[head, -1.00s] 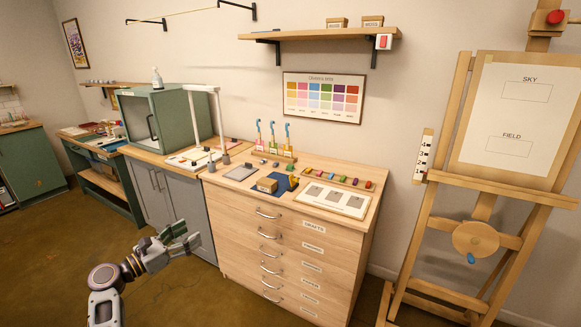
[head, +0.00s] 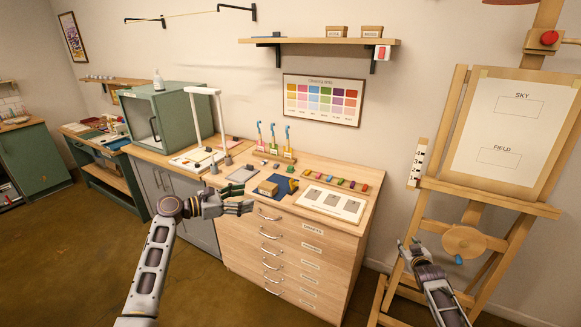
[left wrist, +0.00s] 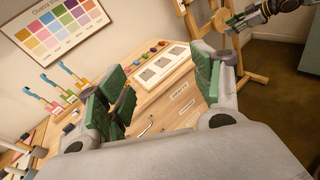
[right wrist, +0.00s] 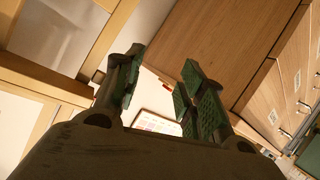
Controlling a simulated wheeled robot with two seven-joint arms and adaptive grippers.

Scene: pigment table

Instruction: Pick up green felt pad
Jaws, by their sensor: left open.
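I cannot make out a green felt pad for certain. Several small coloured blocks (head: 340,182) lie in a row on the drawer cabinet top (head: 312,160), too small to tell what each is. They also show in the left wrist view (left wrist: 152,50). My left gripper (head: 247,199) is open and empty, in front of the cabinet's left front edge; its green-padded fingers (left wrist: 165,85) stand wide apart in the left wrist view. My right gripper (head: 409,243) is in front of the easel, low at the right. Its fingers (right wrist: 160,72) are apart with nothing between them.
A wooden easel (head: 430,190) stands right. Floor left of the cabinet is clear.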

